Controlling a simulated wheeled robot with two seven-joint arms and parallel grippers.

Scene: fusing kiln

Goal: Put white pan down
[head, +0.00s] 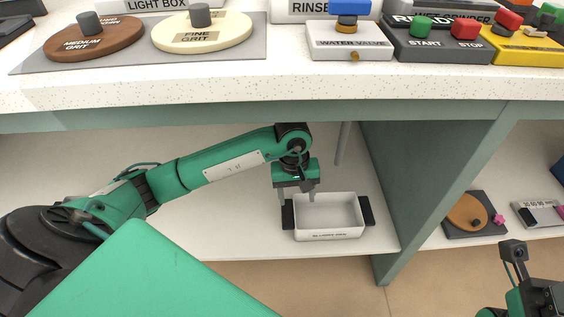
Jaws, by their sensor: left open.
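The white pan (327,233) is a rectangular tray with dark handles at its left and right ends. It sits upright on the white lower shelf under the counter, near the shelf's front edge. My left gripper (298,196) points down with its fingers apart, at the pan's left end. One finger is by the left handle and the other overlaps the pan's rear left corner in the picture; I cannot tell whether they touch. My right gripper (514,252) shows only in part at the lower right, and its fingers are unclear.
The counter (170,88) overhangs the shelf (200,220). A green upright panel (435,180) stands right of the pan. Beyond it lie a dark board with an orange disc (466,213) and a small grey device (540,214). The shelf left of the pan looks clear behind my arm.

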